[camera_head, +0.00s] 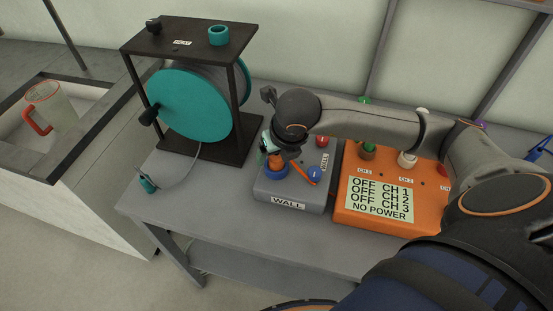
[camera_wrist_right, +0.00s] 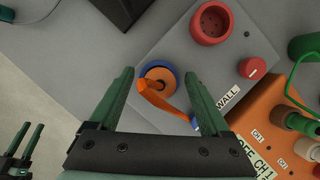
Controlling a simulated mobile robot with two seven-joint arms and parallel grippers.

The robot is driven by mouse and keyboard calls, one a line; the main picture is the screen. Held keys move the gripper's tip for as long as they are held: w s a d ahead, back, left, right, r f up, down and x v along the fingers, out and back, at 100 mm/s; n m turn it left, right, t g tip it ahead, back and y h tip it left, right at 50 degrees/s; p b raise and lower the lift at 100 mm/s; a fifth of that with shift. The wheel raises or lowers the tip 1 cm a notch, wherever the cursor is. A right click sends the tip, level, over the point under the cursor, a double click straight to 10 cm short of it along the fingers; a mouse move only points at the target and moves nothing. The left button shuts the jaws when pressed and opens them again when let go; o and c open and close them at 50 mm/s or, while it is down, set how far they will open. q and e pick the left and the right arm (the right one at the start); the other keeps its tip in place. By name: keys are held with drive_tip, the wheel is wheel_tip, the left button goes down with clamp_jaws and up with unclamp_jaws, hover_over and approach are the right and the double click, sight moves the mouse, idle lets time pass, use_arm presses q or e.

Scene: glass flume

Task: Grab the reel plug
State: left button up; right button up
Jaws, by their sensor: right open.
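The reel plug (camera_head: 148,186) is a small teal plug with thin prongs. It lies near the table's left edge on a thin grey cable from the teal reel (camera_head: 195,103). In the right wrist view, a teal bit at the top left corner looks like the plug (camera_wrist_right: 6,13). My right gripper (camera_head: 270,153) is over the grey WALL box, right of the plug and well apart from it. In its wrist view the green fingers (camera_wrist_right: 159,74) are spread and empty. My left gripper (camera_wrist_right: 29,127) shows at lower left there, fingers apart.
The WALL box (camera_head: 283,190) has a blue socket (camera_wrist_right: 158,80) with an orange piece under my right fingers, and a red socket (camera_wrist_right: 212,22). An orange channel box (camera_head: 425,215) stands to its right. Bare table (camera_head: 205,205) lies between plug and WALL box.

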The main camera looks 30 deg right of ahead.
drive_tip(key=shift+c, duration=0.3)
clamp_jaws()
idle(0.4)
